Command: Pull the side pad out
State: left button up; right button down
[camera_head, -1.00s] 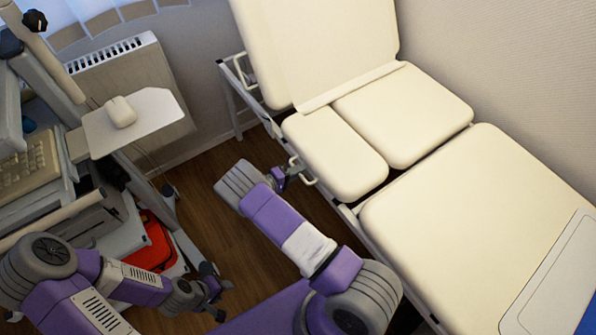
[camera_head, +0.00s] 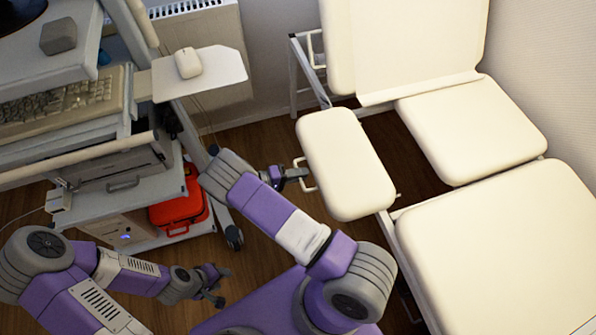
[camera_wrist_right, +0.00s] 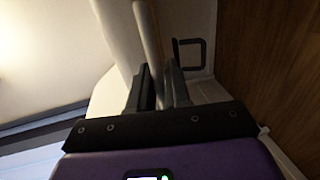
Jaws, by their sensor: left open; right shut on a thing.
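The side pad (camera_head: 345,165) is a cream, rounded cushion in the middle of the head view. It stands out to the left of the examination couch, with a wide dark gap between it and the seat pad (camera_head: 472,130). A pale handle (camera_head: 306,174) sticks out from its left side. My right gripper (camera_head: 303,173) is shut on this handle. In the right wrist view a pale bar (camera_wrist_right: 150,42) runs down between the dark fingers (camera_wrist_right: 160,88). My left gripper (camera_head: 219,284) is open and empty, low over the floor and apart from the couch.
A cart with a keyboard (camera_head: 62,103), a mouse (camera_head: 188,63) on a white shelf and a red bag (camera_head: 180,210) stands at the left. A radiator (camera_head: 205,30) is behind. The wooden floor (camera_head: 262,225) between cart and couch is partly clear.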

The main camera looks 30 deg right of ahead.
jog(key=shift+a, duration=0.1)
jog(key=c, duration=1.2)
grip_release()
jog(key=shift+c, duration=0.2)
jog(key=shift+a, duration=0.1)
jog(key=v, duration=0.7)
jog(key=shift+a+p, duration=0.2)
jog(key=shift+p, duration=0.2)
